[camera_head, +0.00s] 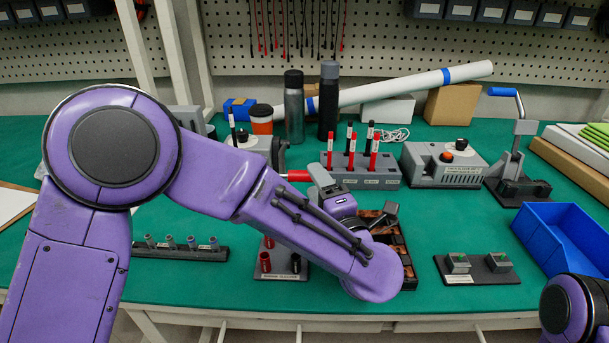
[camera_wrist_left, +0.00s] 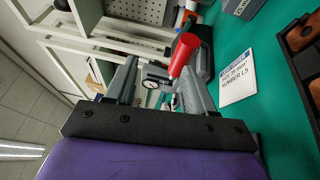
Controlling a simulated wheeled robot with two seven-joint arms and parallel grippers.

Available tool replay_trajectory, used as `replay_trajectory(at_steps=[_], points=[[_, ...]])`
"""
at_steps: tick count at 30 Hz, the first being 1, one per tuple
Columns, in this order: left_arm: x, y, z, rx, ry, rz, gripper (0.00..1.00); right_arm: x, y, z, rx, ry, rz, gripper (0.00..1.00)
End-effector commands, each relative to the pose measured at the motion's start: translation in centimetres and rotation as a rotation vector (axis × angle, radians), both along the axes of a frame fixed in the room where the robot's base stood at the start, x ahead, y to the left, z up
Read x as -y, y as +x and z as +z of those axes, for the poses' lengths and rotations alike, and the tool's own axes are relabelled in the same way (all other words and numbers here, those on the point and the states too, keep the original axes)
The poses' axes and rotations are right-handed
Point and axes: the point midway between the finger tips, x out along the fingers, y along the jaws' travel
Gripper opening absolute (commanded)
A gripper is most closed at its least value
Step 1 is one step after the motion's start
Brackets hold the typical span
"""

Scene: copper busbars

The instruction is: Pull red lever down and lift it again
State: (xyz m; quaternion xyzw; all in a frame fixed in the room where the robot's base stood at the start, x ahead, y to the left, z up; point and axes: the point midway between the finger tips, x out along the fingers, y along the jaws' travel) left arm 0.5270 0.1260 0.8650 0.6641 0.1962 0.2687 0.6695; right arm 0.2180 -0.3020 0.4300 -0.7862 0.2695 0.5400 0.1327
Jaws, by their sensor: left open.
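The red lever (camera_head: 298,175) shows in the head view as a short red handle, roughly level, just left of my left gripper (camera_head: 318,178). Its grey device (camera_head: 272,150) stands behind my left forearm and is partly hidden. In the left wrist view the red lever (camera_wrist_left: 182,55) appears as a tapered handle near the fingertips of the open left gripper (camera_wrist_left: 160,78). It overlaps the gap close to the right-hand finger; I cannot tell whether it touches. My right gripper is out of view; only part of my right arm shows at the bottom right corner.
A grey holder (camera_head: 362,179) with red and black pens stands right of the gripper. A brown compartment tray (camera_head: 400,240) is partly under my left arm. A blue bin (camera_head: 570,238) and a blue-handled press (camera_head: 515,150) stand at the right. Green table is clear around (camera_head: 450,215).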

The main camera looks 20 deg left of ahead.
Motion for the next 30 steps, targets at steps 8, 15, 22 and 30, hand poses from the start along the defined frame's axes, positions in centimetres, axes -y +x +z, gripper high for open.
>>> replay_trajectory(at_steps=[8,15,22,30], points=[[-2.7,3.1,-2.9,-0.002,-0.003,0.006,0.54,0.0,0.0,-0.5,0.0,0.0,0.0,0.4],[-4.7,5.6,-2.5,-0.001,-0.001,0.004,0.54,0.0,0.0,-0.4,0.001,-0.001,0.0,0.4],[-4.9,5.8,-2.5,-0.001,0.001,0.002,0.54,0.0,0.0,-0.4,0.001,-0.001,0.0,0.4],[-4.8,5.8,-2.5,-0.001,0.001,0.002,0.0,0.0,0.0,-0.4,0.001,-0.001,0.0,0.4]])
